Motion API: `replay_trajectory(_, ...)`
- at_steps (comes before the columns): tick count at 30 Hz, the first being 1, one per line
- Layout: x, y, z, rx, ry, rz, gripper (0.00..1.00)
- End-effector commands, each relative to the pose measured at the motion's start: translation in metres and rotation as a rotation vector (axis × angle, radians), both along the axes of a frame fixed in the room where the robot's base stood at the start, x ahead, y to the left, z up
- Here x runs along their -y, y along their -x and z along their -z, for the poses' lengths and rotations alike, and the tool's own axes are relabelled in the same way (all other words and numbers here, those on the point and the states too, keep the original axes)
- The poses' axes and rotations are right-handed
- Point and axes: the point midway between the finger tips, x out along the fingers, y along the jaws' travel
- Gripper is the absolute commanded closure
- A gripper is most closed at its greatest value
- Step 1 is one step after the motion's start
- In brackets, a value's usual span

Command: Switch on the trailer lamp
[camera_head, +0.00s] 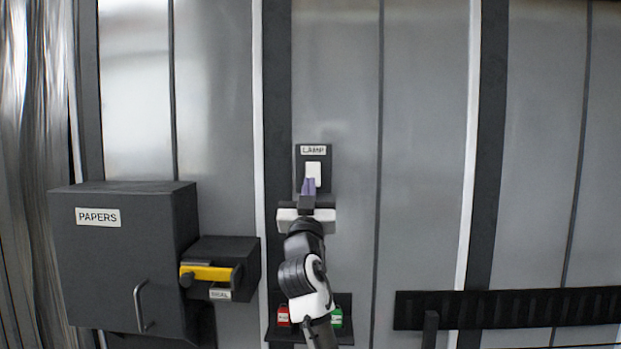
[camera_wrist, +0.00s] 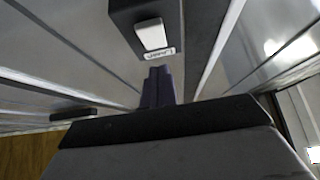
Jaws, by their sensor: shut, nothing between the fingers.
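The lamp switch is a dark box (camera_head: 302,172) on the grey wall, with a LAMP label (camera_head: 313,150) above a white rocker (camera_head: 313,170). In the wrist view the white rocker (camera_wrist: 151,34) and its label (camera_wrist: 160,53) appear upside down at the top. My gripper (camera_head: 309,186) is shut and empty, its purplish fingers pointing at the switch and overlapping the rocker's lower part in the head view. In the wrist view my gripper's fingertips (camera_wrist: 159,72) show just below the label. I cannot tell whether they touch the switch.
A dark PAPERS box (camera_head: 122,255) with a handle and a SEAL box (camera_head: 240,262) with a yellow lever (camera_head: 207,273) are at left. Red (camera_head: 283,316) and green (camera_head: 336,317) items sit on a low shelf behind my arm. A black slotted rail (camera_head: 510,308) is at lower right.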

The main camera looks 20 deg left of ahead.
Motion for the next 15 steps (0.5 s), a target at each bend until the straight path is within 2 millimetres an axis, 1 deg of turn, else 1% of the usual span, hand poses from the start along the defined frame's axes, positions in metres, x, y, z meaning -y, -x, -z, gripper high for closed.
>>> replay_trajectory(1, -0.003, -0.009, -0.005, -0.004, 0.002, 0.001, 1.0)
replay_trajectory(3, -0.006, -0.02, -0.001, -0.004, 0.001, 0.0, 1.0)
replay_trajectory(6, -0.009, -0.031, 0.002, -0.003, 0.0, 0.001, 1.0)
replay_trajectory(10, -0.011, -0.038, 0.005, -0.001, -0.001, -0.001, 1.0)
replay_trajectory(15, -0.012, -0.04, 0.006, 0.0, -0.001, -0.001, 1.0)
